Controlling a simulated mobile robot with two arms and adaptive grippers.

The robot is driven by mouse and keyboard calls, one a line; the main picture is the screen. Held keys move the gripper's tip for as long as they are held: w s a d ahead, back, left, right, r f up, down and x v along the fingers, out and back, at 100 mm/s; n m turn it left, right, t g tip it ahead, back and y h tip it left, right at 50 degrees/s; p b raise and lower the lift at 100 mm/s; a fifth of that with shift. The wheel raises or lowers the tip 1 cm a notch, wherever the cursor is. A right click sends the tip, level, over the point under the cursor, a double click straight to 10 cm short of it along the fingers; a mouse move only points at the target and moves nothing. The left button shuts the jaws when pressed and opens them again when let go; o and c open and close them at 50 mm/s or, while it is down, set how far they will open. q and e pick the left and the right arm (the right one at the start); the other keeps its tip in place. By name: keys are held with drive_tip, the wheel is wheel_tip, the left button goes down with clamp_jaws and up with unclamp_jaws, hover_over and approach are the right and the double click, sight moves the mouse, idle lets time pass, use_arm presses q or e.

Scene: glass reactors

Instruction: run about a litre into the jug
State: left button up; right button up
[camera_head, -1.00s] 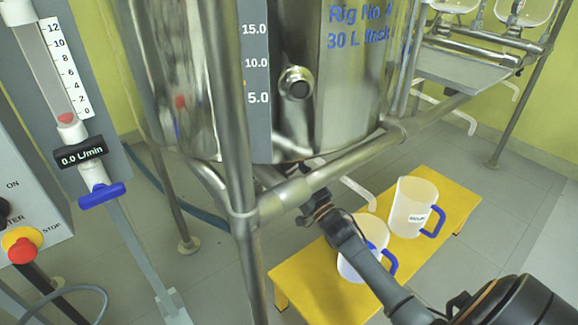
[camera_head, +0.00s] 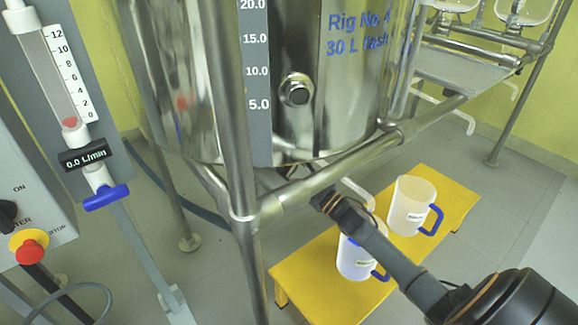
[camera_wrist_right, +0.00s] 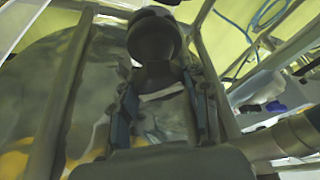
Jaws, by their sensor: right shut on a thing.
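My right gripper (camera_head: 325,198) reaches under the steel vessel (camera_head: 350,100); its fingers are small and partly hidden in the head view. In the right wrist view, the gripper (camera_wrist_right: 160,108) has its two fingers either side of a dark round-ended knob (camera_wrist_right: 153,38), and is shut on it; it looks like a valve handle. A translucent jug (camera_head: 360,258) with a blue handle stands on the yellow bench below, partly hidden by my arm. A second similar jug (camera_head: 411,205) stands behind it to the right. A pale outlet pipe (camera_head: 358,190) shows above the near jug. My left gripper is not in view.
The yellow bench (camera_head: 440,185) stands on grey tiles. Steel frame bars (camera_head: 330,178) cross close to my right gripper. At left, a flow meter display (camera_head: 84,159) reads 0.0 L/min above a blue valve handle (camera_head: 106,197). A red stop button (camera_head: 30,251) is lower left.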

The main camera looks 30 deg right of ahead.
idle(0.4)
drive_tip(key=o, duration=1.2)
drive_tip(key=shift+c, duration=0.2)
drive_tip(key=v, duration=0.7)
drive_tip(key=shift+s, duration=0.25)
drive_tip(key=shift+d, duration=0.1)
